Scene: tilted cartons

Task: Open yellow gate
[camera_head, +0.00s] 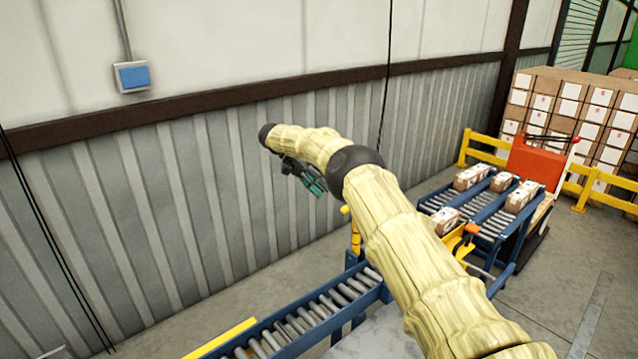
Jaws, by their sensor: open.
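My gripper (312,183), dark with teal finger parts, hangs in the air near the middle of the camera_head view, in front of the corrugated wall. It is open and nothing shows between its fingers. A yellow post-like part (355,241) shows just left of my arm, below and right of the gripper and apart from it. Another yellow part (459,241) with an orange-red piece shows right of my arm. My arm hides the space between these parts, so I cannot tell whether they form one gate or how it stands.
A blue roller conveyor (345,293) runs at the lower middle, with a yellow strip (222,339) at its left edge. Blue conveyor lanes (480,211) at right carry several cartons (472,177). Yellow barriers (598,190) and stacked boxes (570,105) stand behind.

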